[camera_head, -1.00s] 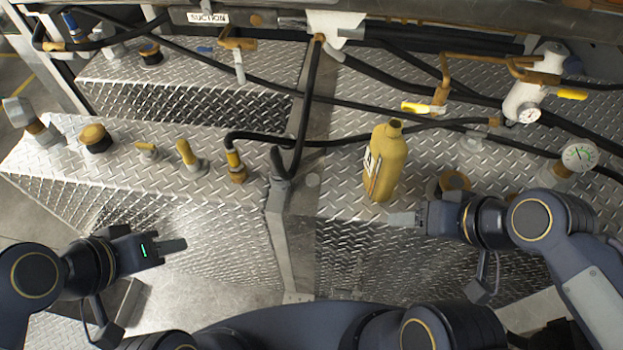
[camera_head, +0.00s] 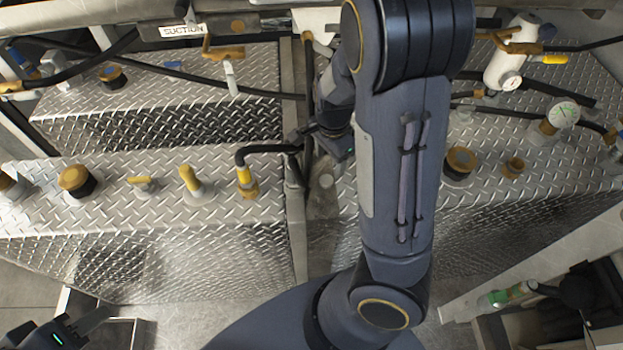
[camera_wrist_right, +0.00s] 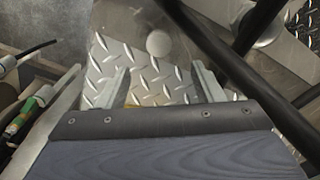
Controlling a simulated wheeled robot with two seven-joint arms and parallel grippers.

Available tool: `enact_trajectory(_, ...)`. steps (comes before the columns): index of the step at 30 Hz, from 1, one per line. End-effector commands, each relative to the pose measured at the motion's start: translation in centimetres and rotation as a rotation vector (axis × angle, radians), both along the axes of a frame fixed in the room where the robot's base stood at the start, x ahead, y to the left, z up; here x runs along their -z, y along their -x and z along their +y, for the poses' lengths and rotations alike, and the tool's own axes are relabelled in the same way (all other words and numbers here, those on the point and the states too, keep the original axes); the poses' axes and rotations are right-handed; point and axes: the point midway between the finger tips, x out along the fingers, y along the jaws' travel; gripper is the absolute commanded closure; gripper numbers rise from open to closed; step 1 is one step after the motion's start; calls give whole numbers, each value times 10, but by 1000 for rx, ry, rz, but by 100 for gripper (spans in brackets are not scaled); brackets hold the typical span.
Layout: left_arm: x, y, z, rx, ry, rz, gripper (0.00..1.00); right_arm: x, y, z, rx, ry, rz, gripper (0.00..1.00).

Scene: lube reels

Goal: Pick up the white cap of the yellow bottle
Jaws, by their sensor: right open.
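A small round white cap (camera_head: 326,181) lies on the tread plate beside the vertical post in the head view. In the right wrist view the cap (camera_wrist_right: 158,44) is beyond the fingertips, roughly centred between them. My right gripper (camera_wrist_right: 161,72) is open with nothing seen held between its fingers; a small yellow patch shows low between them. In the head view my right arm covers the place where the yellow bottle stood, so the bottle is hidden. My left gripper (camera_head: 95,319) is at the bottom left, away from the cap; its jaw opening is unclear.
Black hoses cross close to the cap, including a dark hose (camera_wrist_right: 225,60) on the right of the wrist view.

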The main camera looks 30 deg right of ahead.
Motion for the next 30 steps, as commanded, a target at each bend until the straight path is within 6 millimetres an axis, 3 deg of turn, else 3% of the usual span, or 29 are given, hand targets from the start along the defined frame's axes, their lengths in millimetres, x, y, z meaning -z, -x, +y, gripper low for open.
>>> enact_trajectory(13,14,0,0,0,0,0,64,62,1,7,0,-4,5,39)
enact_trajectory(23,14,0,0,0,0,0,64,70,0,8,-3,-5,1,39)
enact_trajectory(30,14,0,0,0,0,0,64,70,0,8,-3,-5,1,67)
